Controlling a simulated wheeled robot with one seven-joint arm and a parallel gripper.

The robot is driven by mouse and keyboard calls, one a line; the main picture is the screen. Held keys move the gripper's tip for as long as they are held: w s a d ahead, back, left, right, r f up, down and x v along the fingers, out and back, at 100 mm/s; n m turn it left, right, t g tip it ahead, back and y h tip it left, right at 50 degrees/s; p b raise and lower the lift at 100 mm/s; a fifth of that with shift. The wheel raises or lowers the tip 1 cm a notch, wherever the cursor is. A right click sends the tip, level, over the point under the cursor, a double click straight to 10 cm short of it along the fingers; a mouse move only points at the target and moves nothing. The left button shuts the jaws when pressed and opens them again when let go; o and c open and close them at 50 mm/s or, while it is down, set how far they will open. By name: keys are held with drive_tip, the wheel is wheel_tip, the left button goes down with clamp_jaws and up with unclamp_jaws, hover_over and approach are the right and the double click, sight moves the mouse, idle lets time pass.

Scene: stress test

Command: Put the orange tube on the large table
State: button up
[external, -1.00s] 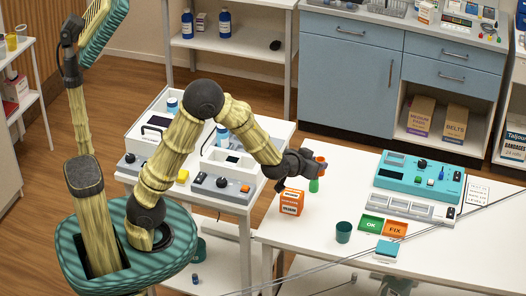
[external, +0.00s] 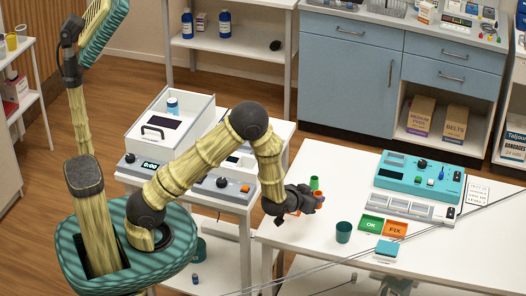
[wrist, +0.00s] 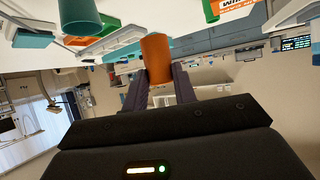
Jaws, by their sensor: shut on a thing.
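The orange tube (wrist: 157,58) is between my gripper's two dark fingers in the wrist view. My gripper (external: 312,200) is shut on it, and the tube (external: 320,196) shows at the fingertips in the external view. It appears over the left part of the large white table (external: 440,262); I cannot tell whether it touches the top. A green tube (external: 314,183) stands just behind it on the table.
A box with an orange label (wrist: 236,8) is mostly hidden by my gripper in the external view. A dark green cup (external: 343,232), the OK card (external: 371,224), the FIX card (external: 396,230) and a teal device (external: 418,175) lie to the right. Front right tabletop is clear.

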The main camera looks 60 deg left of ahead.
drive_tip(key=shift+f, duration=2.9)
drive_tip(key=shift+f, duration=0.1)
drive_tip(key=shift+f+p, duration=0.5)
drive_tip(key=shift+f, duration=1.5)
drive_tip(key=o, duration=0.9)
drive_tip(key=shift+o, duration=0.2)
